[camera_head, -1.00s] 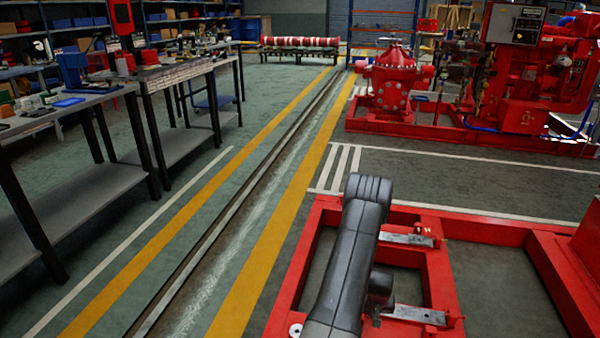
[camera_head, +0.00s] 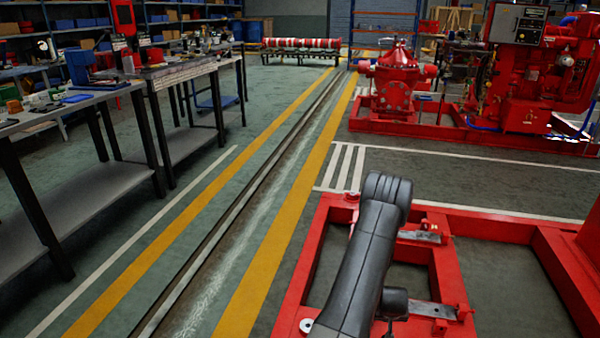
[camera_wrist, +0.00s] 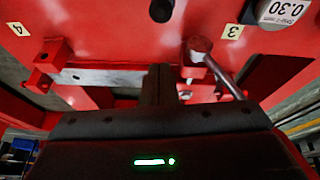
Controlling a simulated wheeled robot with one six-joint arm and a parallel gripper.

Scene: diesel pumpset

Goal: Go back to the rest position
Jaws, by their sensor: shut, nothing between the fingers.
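My gripper (camera_wrist: 160,82) shows in the wrist view as two dark fingers close together, shut and empty. It is in front of a red surface with yellow tags reading 3 (camera_wrist: 233,31) and 4 (camera_wrist: 43,57). A grey metal rod with a round head (camera_wrist: 200,46) is just right of the fingers. A flat grey bar (camera_wrist: 105,77) is to their left. In the head view my dark arm reaches over the red base frame (camera_head: 445,285), and the gripper cannot be made out there.
Workbenches (camera_head: 85,190) with tools stand along the left. A red pump (camera_head: 393,80) and a red engine (camera_head: 535,70) stand at the back right. The floor lane with yellow lines (camera_head: 262,255) is clear.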

